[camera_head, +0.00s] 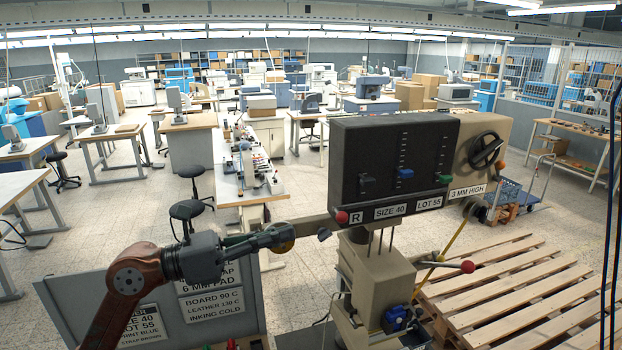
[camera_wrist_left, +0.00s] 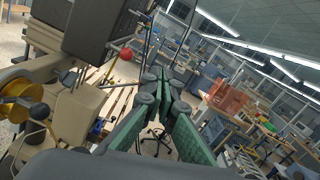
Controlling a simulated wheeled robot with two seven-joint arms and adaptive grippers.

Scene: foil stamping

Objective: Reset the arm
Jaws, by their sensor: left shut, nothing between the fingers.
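My left arm comes in from the lower left in the head view. Its gripper (camera_head: 284,236) is shut and empty, left of the stamping machine (camera_head: 362,265) and near a yellow roll on it. In the left wrist view the green-padded fingers (camera_wrist_left: 165,90) are closed together with nothing between them. The machine's dark panel (camera_head: 395,145) has black, blue and green sliders and labels reading R, SIZE 40 and LOT 55. A red knob (camera_head: 341,217) sits at its lower left corner. The red knob also shows in the left wrist view (camera_wrist_left: 126,54). My right gripper is not in view.
A grey sign board (camera_head: 80,300) with printed labels stands behind my left arm. A lever with a red ball (camera_head: 467,267) sticks out right of the machine. Wooden pallets (camera_head: 520,290) lie at right. A bench with small items (camera_head: 235,180) stands behind.

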